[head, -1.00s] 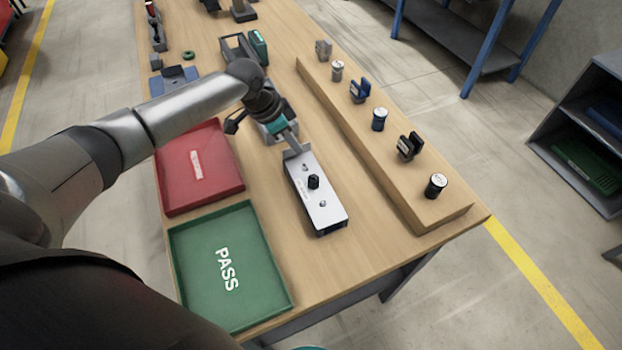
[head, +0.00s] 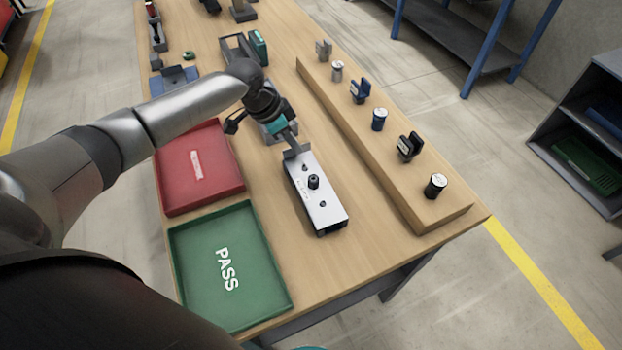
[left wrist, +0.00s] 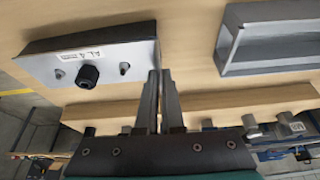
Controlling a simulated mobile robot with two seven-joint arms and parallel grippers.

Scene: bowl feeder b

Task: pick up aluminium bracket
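A small grey bracket (head: 323,49) stands at the far end of the long wooden rail; it looks like the aluminium one, though no label on it is readable. My left gripper (head: 297,151) is low over the table, at the far end of a silver box (head: 328,211) with a black knob and two small studs. In the left wrist view the gripper's fingers (left wrist: 160,75) are close together beside the box's corner (left wrist: 110,57), with nothing clearly between them. The box's label starts with "AL". The right gripper is not in view.
The wooden rail (head: 345,112) also carries a grey cylinder, a blue bracket (head: 360,91), a blue cylinder, a black bracket (head: 409,147) and a black cylinder (head: 435,186). A red tray (head: 214,181) and a green PASS tray (head: 250,292) lie left. Bare table separates box and rail.

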